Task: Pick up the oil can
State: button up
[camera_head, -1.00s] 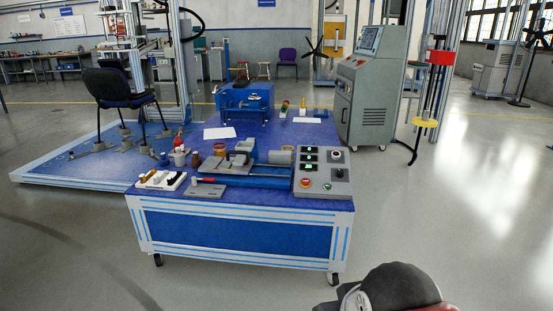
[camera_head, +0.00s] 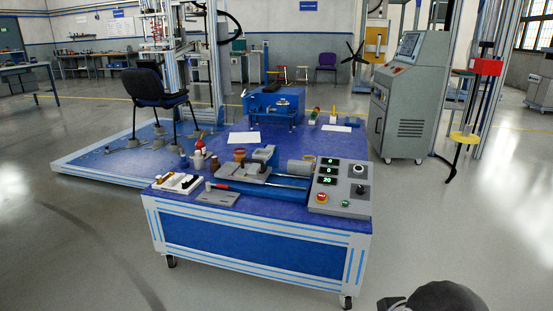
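A small red container with a narrow top (camera_head: 199,147), which looks like the oil can, stands near the left side of the blue table (camera_head: 225,205), behind a white cup (camera_head: 198,162). Its lower part is hidden by the cup and its fine shape is too small to tell. My gripper is not in view. Only a dark rounded part of my arm shows at the bottom right, well apart from the table.
A brown jar (camera_head: 214,163), a white tray (camera_head: 177,183), a grey vise-like fixture (camera_head: 262,160) and a control panel (camera_head: 340,186) crowd the table. A chair (camera_head: 157,88) stands on a blue platform (camera_head: 90,160) behind left. A grey console (camera_head: 405,105) stands right. The front floor is clear.

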aim_at(199, 145)
jog(key=i+j, duration=0.3)
jog(key=j, duration=0.15)
jog(key=i+j+z, duration=0.15)
jog(key=i+j, duration=0.45)
jog(key=j, duration=0.25)
jog(key=i+j+z, duration=0.1)
jog(key=i+j, duration=0.2)
jog(key=j, duration=0.2)
jog(key=i+j, duration=0.25)
jog(key=j, duration=0.2)
jog(key=i+j+z, duration=0.15)
jog(key=i+j, duration=0.15)
jog(key=j, duration=0.2)
jog(key=i+j, duration=0.25)
jog(key=j, duration=0.25)
jog(key=i+j+z, duration=0.1)
jog(key=i+j, duration=0.15)
jog(key=j, duration=0.25)
